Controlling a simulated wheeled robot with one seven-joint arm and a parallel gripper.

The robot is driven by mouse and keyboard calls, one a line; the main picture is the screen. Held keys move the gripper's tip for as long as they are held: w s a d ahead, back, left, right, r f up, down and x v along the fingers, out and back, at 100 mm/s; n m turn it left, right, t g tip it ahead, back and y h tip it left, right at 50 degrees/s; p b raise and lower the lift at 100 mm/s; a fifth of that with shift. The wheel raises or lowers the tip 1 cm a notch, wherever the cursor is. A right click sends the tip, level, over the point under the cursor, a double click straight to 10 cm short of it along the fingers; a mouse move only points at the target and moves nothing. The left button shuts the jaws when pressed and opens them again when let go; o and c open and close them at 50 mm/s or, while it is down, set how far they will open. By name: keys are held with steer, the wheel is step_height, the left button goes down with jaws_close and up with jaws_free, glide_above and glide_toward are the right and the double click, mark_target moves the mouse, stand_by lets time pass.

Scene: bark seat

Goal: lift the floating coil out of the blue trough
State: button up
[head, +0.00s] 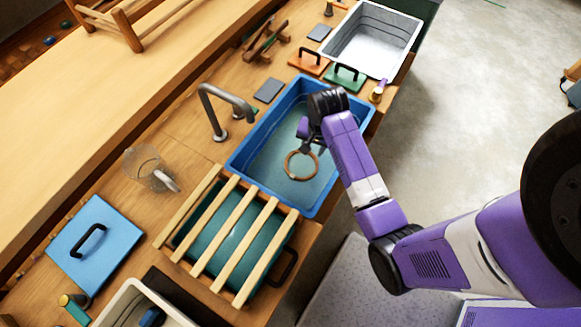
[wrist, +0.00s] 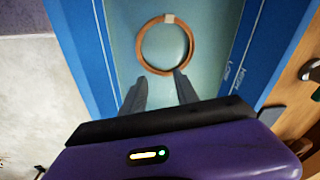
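The coil is a thin brown ring with a pale band (head: 301,165). It lies in the water of the blue trough (head: 243,150). In the wrist view the coil (wrist: 144,51) shows ahead of the fingertips, with the pale band at its far side. My gripper (wrist: 162,80) is over the trough, its two dark fingers apart with nothing between them. The fingertips appear at the near edge of the coil; I cannot tell whether they touch it. In the head view my gripper (head: 312,145) is partly hidden by its own wrist.
A grey tap (head: 222,105) rises at the trough's left side. A slatted wooden rack (head: 235,235) over a green basin stands at the near end. A white tub (head: 372,40) and black-handled lids (head: 344,76) lie beyond. A clear jug (head: 143,161) stands left.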

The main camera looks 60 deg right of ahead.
mark_target(315, 172)
steer(key=s+a, duration=0.1)
steer(key=s+a+g, duration=0.1)
steer(key=shift+s+a+f+m+y, duration=0.1)
steer(key=shift+s+f+m+y, duration=0.2)
steer(key=shift+f+m+y, duration=0.1)
steer(key=shift+s+a+f, duration=0.1)
steer(key=shift+s, duration=0.1)
step_height(315, 172, down, 8)
steer(key=shift+r, duration=0.25)
jaws_close()
